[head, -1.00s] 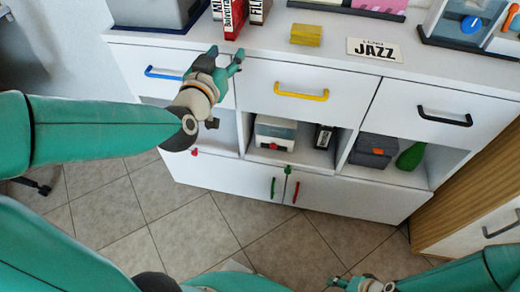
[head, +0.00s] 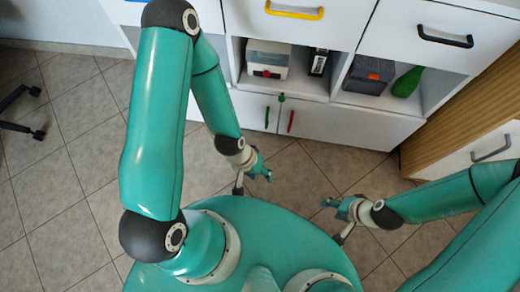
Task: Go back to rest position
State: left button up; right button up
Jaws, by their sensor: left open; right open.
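My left gripper (head: 256,178) is open and empty. It hangs folded down in front of the white cabinet, above the tiled floor, with the arm bent at a high elbow. My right gripper (head: 336,218) is open and empty too. It sits low at the right, close to my body, pointing left toward the other gripper. A gap separates the two grippers. Neither touches the cabinet.
The white cabinet (head: 345,125) stands ahead, with a yellow drawer handle (head: 294,12) and a black one (head: 445,37). Its open shelves hold a white box (head: 268,58), a dark box (head: 369,75) and a green bottle (head: 407,82). A wooden-sided unit (head: 445,130) is at the right.

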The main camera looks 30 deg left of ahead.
pick_arm(q)
jog(key=shift+w+r, duration=0.1)
jog(key=shift+r, duration=0.15)
jog(key=shift+o, duration=0.5)
notch_tip(320, 180, up, 26)
jog(key=p, duration=2.6)
jog(key=shift+p, duration=0.4)
pick_arm(e)
notch_tip(320, 180, up, 27)
jog(key=shift+w+f, duration=0.15)
pick_arm(q)
jog(key=shift+w, duration=0.15)
jog(key=shift+c, duration=1.2)
pick_arm(e)
jog(key=shift+f, duration=0.1)
jog(key=shift+c, duration=1.2)
